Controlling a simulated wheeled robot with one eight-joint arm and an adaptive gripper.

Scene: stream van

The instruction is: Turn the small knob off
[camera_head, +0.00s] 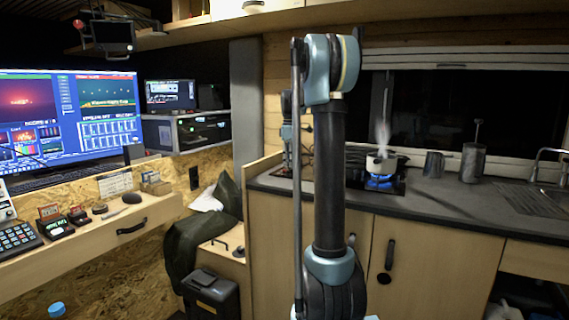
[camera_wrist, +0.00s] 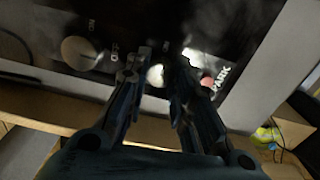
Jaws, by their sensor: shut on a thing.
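The stove's control panel (camera_wrist: 110,20) fills the upper part of the wrist view. A small pale round knob (camera_wrist: 155,75) shows between the fingertips of my gripper (camera_wrist: 161,66), which is shut on it. A larger pale knob (camera_wrist: 80,52) is to the left, apart from the fingers. A red button (camera_wrist: 207,80) beside the SPARK lettering is just right of the right finger. In the head view, a blue flame (camera_head: 379,182) burns under a small steaming pot (camera_head: 378,163) on the stove.
The dark counter (camera_head: 440,198) runs right to a sink (camera_head: 537,200). A metal mug (camera_head: 434,164) and a taller metal press (camera_head: 473,162) stand right of the stove. Wooden cabinets (camera_head: 427,262) are below. A desk with screens (camera_head: 68,117) is at the left.

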